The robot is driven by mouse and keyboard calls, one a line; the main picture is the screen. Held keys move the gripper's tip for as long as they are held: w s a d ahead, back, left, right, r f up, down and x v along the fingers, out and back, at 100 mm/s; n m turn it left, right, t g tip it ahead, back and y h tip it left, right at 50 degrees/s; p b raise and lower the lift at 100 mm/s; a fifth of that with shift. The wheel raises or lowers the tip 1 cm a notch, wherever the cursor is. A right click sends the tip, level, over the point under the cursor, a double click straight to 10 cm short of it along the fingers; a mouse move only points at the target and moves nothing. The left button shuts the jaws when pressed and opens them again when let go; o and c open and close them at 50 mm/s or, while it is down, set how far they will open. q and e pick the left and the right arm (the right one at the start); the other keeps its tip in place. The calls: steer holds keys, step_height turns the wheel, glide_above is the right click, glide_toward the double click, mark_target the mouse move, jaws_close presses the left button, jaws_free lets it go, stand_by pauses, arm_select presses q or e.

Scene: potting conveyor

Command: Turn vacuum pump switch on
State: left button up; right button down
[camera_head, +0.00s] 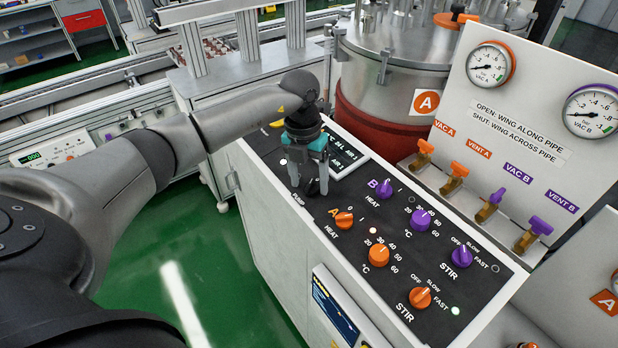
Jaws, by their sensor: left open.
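The control panel (350,270) is a black top on a white cabinet. My left gripper (309,188) points down over its upper left part, beside the partly covered label PUMP. Its two grey-teal fingers are open. A small dark knob (313,187), apparently the pump switch, shows between or just behind the fingertips. I cannot tell whether the fingers touch it, and its setting is hidden. A small pale lamp (283,161) is left of the gripper. My right gripper is not in view.
Near the gripper are a purple HEAT knob (384,189), an orange HEAT knob (344,220) and a small display (343,155). Temperature and STIR knobs lie further right. A steel vessel (392,60), gauges and valves with orange and purple handles stand behind the panel.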

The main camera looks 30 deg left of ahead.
arm_select(q)
steer(key=shift+f, duration=0.15)
jaws_close()
stand_by(0.6)
